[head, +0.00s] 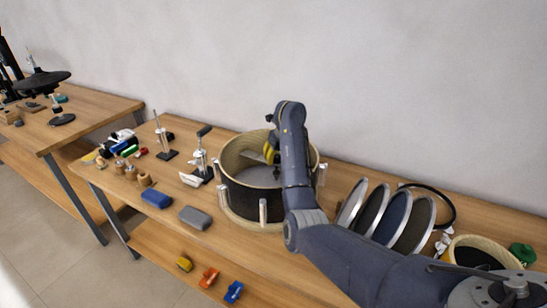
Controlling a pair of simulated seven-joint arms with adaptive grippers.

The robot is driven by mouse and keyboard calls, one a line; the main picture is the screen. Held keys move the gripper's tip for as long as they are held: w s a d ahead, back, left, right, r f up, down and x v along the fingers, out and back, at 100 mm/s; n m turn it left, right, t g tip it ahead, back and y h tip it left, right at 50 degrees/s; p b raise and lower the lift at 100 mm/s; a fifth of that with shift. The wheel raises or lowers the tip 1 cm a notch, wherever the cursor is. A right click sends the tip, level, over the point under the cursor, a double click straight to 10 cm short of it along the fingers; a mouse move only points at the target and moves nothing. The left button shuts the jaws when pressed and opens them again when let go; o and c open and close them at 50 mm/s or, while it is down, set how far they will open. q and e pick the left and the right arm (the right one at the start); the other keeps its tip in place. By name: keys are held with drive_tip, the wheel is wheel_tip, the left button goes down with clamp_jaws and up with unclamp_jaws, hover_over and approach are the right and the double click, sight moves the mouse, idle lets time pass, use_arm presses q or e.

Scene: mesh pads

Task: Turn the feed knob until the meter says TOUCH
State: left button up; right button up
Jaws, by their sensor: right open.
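My right arm comes in from the right, and my right gripper (271,153), with yellow and black on it, points down into a round drum-like tub (241,198). The gripper is open; its fingertips are partly hidden by my arm. A small upright metal stand with a dark handle (201,160) stands just left of the tub, with a small white block (190,180) at its foot. A second post stand (163,138) is further left. I cannot make out which part is the feed knob, or any meter reading. My left gripper is not in view.
Several round mesh discs (371,208) stand in a row on the right of the bench (310,245). Blue (157,198) and grey (195,217) pads lie at the front left. Several coloured clips (208,277) are on the lower shelf. Another table (90,103) is at left.

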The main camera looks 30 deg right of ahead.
drive_tip(key=shift+c, duration=0.2)
clamp_jaws()
drive_tip(key=shift+m, duration=0.3)
drive_tip(key=shift+a+m+h, duration=0.1)
drive_tip(key=shift+m+h, duration=0.3)
drive_tip(key=shift+m, duration=0.5)
drive_tip(key=m+h, duration=0.1)
drive_tip(key=m, duration=0.1)
drive_tip(key=m+g+h, duration=0.1)
drive_tip(key=m, duration=0.2)
drive_tip(key=shift+r, duration=0.1)
drive_tip(key=shift+m, duration=0.3)
drive_tip(key=shift+o, duration=0.2)
unclamp_jaws()
